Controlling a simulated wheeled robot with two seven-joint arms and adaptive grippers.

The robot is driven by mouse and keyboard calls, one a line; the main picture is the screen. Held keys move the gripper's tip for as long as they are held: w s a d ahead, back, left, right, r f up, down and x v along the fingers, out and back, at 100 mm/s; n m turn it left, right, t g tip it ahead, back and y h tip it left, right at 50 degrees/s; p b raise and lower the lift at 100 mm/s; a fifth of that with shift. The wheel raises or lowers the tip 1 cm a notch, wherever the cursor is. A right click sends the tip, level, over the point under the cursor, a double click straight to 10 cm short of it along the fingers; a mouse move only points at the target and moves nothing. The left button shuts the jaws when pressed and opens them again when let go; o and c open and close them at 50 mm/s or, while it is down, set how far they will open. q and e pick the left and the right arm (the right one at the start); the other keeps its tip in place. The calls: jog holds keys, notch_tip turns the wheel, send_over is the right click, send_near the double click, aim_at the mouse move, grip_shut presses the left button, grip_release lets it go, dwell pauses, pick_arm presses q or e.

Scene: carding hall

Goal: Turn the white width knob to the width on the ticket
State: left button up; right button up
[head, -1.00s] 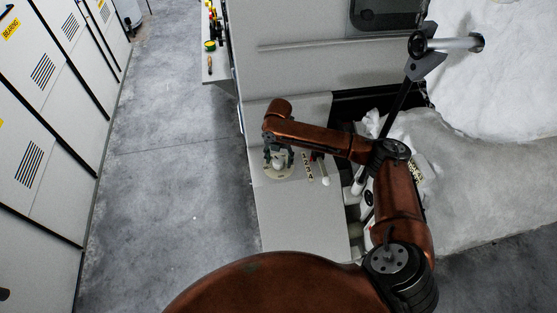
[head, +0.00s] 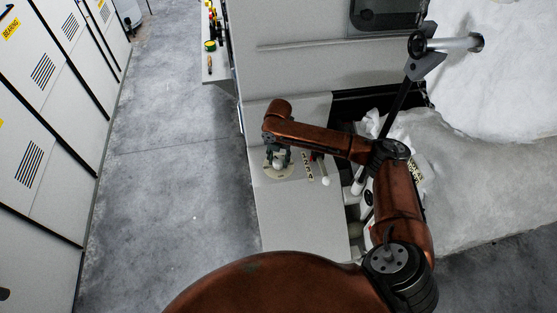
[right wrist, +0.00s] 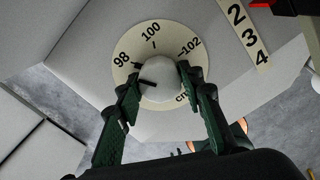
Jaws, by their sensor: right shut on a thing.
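In the right wrist view a white knob (right wrist: 163,78) sits at the centre of a round cream dial (right wrist: 127,46) marked 98, 100, 102 and cm. A short black line on the knob points left, a little below the tick by 98. My right gripper (right wrist: 158,86) is shut on the knob, one green-black finger on each side. In the head view the right gripper (head: 279,163) stands over the dial (head: 283,176) on the light grey panel. I cannot make out a width ticket. My left gripper is not in view.
A strip (right wrist: 246,28) numbered 2, 3, 4 lies right of the dial, with a white-tipped lever (head: 326,181) beside it in the head view. White fibre (head: 470,170) fills the right. Grey floor (head: 180,170) is clear on the left, beside cabinets (head: 40,110).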

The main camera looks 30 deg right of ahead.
jog(key=shift+r+m+p, duration=0.2)
jog(key=shift+m+p, duration=0.1)
jog(key=shift+p, duration=0.4)
jog(key=m+p, duration=0.7)
jog(key=p, duration=0.3)
jog(key=shift+f+m+p, duration=0.1)
jog(key=shift+m+p, duration=1.75)
jog(key=shift+m, duration=0.25)
jog(key=o, duration=1.2)
jog(key=shift+c, duration=0.2)
jog(key=shift+f, duration=0.1)
